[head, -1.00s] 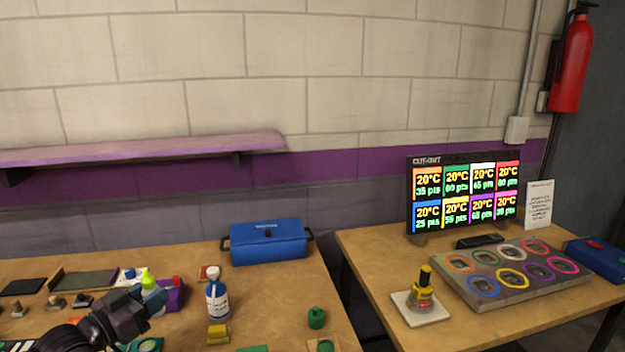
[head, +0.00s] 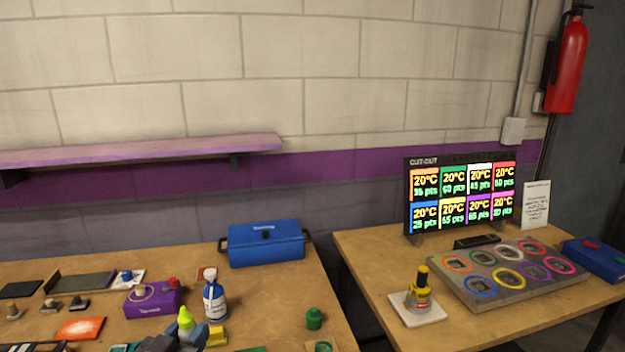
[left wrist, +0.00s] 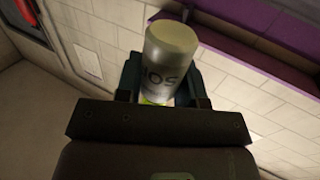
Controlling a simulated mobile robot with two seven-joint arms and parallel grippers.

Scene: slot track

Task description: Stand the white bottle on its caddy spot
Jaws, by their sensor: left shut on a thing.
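My left gripper (head: 188,338) is low in the head view, shut on a bottle with a yellow-green top (head: 185,318). The left wrist view shows the pale, whitish body of this held bottle (left wrist: 172,58) with dark lettering, between the two dark fingers. A bit of yellow-green shows near the fingers. In the head view most of its body is hidden by the gripper. I cannot make out the caddy spot. My right gripper is not in view.
A purple box (head: 153,301) stands left of the gripper, a yellow block (head: 217,336) right of it. A blue lidded box (head: 266,244) is at the back. A green jar (head: 314,319) stands near the right edge. Bare tabletop lies between the blue box and the jar.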

